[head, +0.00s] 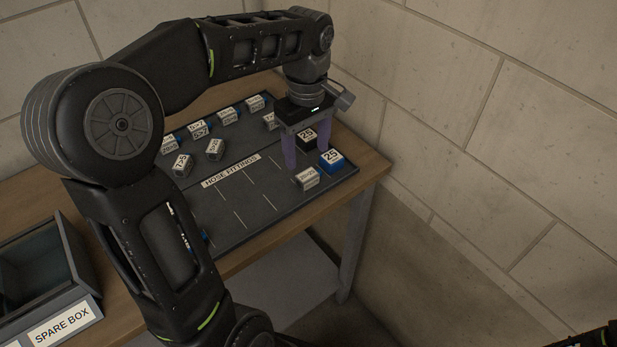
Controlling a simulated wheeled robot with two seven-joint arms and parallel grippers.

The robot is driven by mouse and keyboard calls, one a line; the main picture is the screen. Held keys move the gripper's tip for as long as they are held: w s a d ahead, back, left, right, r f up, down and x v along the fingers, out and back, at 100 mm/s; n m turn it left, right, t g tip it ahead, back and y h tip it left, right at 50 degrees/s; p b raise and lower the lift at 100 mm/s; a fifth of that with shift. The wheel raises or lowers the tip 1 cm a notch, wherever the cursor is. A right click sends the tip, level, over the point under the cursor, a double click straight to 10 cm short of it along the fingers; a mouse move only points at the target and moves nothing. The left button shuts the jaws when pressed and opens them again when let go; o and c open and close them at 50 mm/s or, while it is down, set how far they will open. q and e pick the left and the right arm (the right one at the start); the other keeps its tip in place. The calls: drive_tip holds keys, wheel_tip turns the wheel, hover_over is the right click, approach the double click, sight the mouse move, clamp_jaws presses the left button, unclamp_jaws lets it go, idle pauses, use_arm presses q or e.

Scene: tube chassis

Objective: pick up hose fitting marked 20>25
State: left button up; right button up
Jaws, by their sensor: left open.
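A dark tray labelled HOSE FITTINGS (231,171) lies on the wooden table with fittings on it. A white-faced fitting (307,178) lies near the tray's right front; its small marking may be 20>25, but I cannot read it surely. A black block marked 25 (307,136) and a blue block marked 25 (331,160) are just behind and right of it. My left gripper (307,158) points down with its purple fingers apart around the black block's area, with nothing visibly held. I cannot tell whether the fingers touch anything. My right gripper is not in view.
Several other white-faced fittings stand in the tray's back and left, such as one (215,148) and another (182,164). A grey SPARE BOX (62,325) is at lower left. A block wall (480,120) rises close on the right. The tray's front middle is clear.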

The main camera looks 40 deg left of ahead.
sight(308, 171)
use_arm(q)
drive_tip(key=shift+f, duration=0.2)
wheel_tip(308, 171, down, 5)
drive_tip(key=shift+d+f+p, duration=0.1)
drive_tip(key=shift+p, duration=0.2)
idle(0.7)
drive_tip(key=c, duration=1.1)
drive_tip(key=shift+c, duration=0.2)
wheel_tip(308, 171, up, 10)
idle(0.5)
